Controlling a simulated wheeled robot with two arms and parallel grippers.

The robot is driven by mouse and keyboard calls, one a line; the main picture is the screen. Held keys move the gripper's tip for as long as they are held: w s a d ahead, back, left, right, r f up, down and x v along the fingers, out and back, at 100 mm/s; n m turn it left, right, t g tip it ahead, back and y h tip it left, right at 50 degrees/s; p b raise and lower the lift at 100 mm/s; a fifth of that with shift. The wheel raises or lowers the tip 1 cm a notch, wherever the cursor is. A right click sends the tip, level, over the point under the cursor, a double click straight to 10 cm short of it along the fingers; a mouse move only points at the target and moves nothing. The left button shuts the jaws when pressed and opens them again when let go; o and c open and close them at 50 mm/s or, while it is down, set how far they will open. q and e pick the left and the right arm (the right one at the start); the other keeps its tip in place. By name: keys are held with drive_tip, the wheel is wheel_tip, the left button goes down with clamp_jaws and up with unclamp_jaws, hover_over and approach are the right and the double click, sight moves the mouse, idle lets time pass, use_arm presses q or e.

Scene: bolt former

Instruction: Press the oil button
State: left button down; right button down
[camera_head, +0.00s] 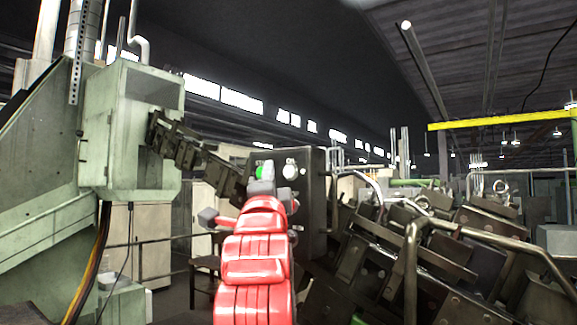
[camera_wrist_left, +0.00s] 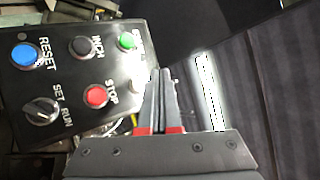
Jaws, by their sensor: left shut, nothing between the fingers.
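The dark control panel (camera_head: 313,215) stands in the middle of the head view, with a green button (camera_head: 262,171) and a white button (camera_head: 290,171) at its top. The white button, which seems to be the oil button, also shows in the left wrist view (camera_wrist_left: 139,80), partly hidden beside my fingers; its label is unreadable. My left gripper (camera_wrist_left: 160,75) is shut and empty, its fingertips close to that button; whether they touch it I cannot tell. In the head view my red left arm hides most of the gripper and the lower panel. My right gripper is not in view.
In the left wrist view the panel also bears a blue RESET button (camera_wrist_left: 26,55), a black INCH button (camera_wrist_left: 83,46), a red STOP button (camera_wrist_left: 96,95) and a SET/RUN knob (camera_wrist_left: 41,110). Green machinery (camera_head: 125,130) stands left; dark machinery with bent pipes (camera_head: 412,250) crowds the right.

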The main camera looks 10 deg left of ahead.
sight(285, 175)
use_arm(q)
drive_tip(key=w, duration=0.1)
drive_tip(key=w+d, duration=0.1)
drive_tip(key=w, duration=0.1)
drive_tip(key=shift+w+d, duration=0.15)
drive_tip(key=shift+w, duration=0.05)
idle(2.0)
drive_tip(key=shift+w+d, duration=0.15)
drive_tip(key=shift+w, duration=0.2)
drive_tip(key=shift+w+d, duration=0.1)
drive_tip(key=shift+w, duration=0.35)
idle(0.5)
drive_tip(key=shift+s, duration=0.1)
drive_tip(key=shift+s+a+b, duration=0.25)
drive_tip(key=shift+s+b, duration=0.4)
drive_tip(key=shift+s, duration=0.1)
drive_tip(key=shift+s, duration=0.1)
